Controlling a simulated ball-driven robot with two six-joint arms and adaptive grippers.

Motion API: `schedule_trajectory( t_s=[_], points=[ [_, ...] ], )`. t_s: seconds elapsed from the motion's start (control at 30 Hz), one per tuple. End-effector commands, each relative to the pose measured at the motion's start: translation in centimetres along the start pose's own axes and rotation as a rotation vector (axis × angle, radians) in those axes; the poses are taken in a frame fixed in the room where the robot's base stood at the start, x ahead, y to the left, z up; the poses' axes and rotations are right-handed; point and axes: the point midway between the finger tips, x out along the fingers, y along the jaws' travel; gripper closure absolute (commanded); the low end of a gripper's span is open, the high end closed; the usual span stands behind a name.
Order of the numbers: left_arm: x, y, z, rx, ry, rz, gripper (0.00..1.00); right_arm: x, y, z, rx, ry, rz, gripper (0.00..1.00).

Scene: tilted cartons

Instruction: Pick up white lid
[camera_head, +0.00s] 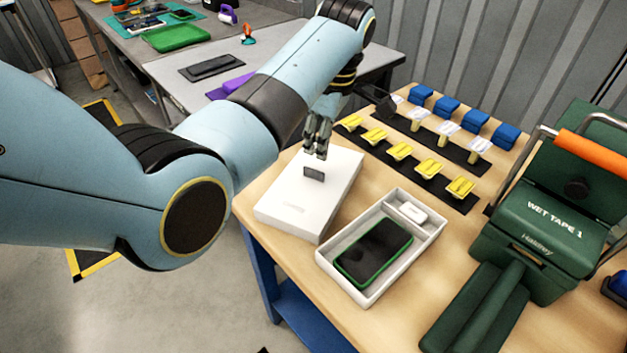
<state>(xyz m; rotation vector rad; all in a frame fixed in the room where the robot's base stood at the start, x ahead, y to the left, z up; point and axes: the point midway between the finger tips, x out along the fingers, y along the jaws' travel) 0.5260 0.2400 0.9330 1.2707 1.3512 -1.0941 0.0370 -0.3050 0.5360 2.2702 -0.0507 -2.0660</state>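The white lid (290,211) lies flat on the wooden table, left of the open white box. A small dark tab (314,174) shows on its top, near the middle. My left gripper (316,153) points down just above the lid's far part, close to the tab and seemingly apart from it. Its fingers look close together, but whether they are open or shut is unclear. The open white box (432,232) holds a green-edged dark phone (374,252) and a small white piece (412,212). My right gripper is not in view.
A black strip with several yellow pieces (400,151) lies behind the box, with rows of white and blue pieces (475,122) beyond. A green tape machine (540,235) with an orange roller stands at right. A grey table (290,55) is behind.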

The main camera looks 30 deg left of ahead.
Motion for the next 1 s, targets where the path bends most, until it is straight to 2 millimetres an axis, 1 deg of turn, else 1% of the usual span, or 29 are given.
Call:
schedule_trajectory(
  t_s=[0.03,0.27,0.4,0.53,0.6,0.8,0.93,1.0],
  points=[
    [0.8,0.0,0.0,0.001,0.001,-0.002,0.84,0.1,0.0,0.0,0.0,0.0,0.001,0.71],
    [2.8,-0.2,-0.1,0.002,0.0,-0.002,0.84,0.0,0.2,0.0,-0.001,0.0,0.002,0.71],
    [5.1,-0.4,-0.1,0.002,0.0,-0.002,0.84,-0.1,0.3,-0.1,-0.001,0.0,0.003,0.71],
    [6.7,-0.3,-0.1,0.002,-0.001,0.0,0.84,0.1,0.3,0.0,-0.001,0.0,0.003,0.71],
    [7.0,-0.3,-0.1,0.002,-0.001,0.001,0.84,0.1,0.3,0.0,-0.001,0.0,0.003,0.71],
    [7.0,-0.3,-0.1,0.002,-0.001,0.002,0.84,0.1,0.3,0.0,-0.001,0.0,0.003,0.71],
    [7.0,-0.3,-0.1,0.002,-0.001,0.002,1.0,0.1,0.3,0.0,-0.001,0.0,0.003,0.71],
    [7.0,-0.3,-0.1,0.002,-0.001,0.002,1.0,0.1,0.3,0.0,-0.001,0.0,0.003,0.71]
  ],
)
